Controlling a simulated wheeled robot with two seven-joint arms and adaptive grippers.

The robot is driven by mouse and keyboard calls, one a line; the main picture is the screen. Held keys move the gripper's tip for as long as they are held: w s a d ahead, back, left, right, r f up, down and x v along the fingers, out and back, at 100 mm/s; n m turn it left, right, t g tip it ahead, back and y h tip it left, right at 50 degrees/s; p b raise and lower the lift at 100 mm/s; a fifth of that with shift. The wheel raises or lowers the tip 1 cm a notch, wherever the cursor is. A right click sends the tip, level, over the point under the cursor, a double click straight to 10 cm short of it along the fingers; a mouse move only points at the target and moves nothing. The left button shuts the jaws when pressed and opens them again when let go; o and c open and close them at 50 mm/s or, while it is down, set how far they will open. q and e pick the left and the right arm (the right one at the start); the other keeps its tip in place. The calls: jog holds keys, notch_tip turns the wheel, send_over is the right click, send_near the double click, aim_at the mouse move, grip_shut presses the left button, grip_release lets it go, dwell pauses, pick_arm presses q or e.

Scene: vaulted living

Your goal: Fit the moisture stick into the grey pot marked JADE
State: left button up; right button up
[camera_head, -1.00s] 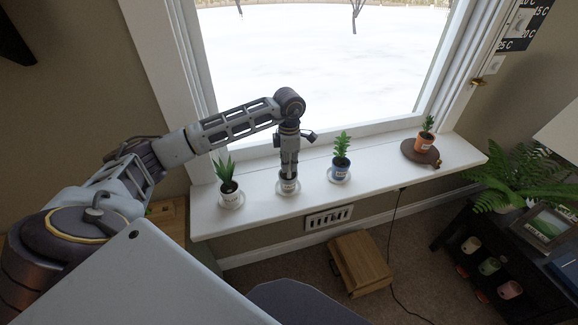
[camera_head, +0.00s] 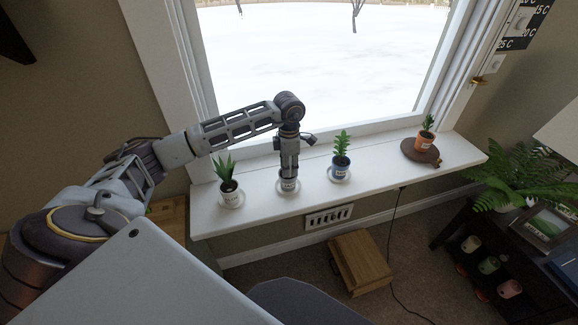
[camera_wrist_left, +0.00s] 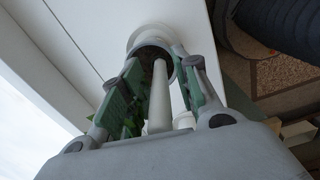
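The moisture stick (camera_wrist_left: 159,100) is a pale rod in the left wrist view, with its far end at the dark soil of a pot (camera_wrist_left: 150,52). How deep it sits is hard to tell. My left gripper (camera_wrist_left: 158,75) points down over this pot, its green-padded fingers open on either side of the stick with gaps between. In the head view my left gripper (camera_head: 289,172) hides most of the pale grey pot (camera_head: 288,186), second from the left on the sill. Its label is too small to read. My right gripper is out of view.
The window is just behind.

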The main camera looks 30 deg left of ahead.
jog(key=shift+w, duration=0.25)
pick_arm(q)
jog(key=shift+r, duration=0.15)
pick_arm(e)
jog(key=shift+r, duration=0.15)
pick_arm(q)
notch_tip(320, 180, up, 10)
jog(key=shift+r+b, duration=0.25)
jog(key=shift+b, duration=0.05)
jog(key=shift+r, duration=0.75)
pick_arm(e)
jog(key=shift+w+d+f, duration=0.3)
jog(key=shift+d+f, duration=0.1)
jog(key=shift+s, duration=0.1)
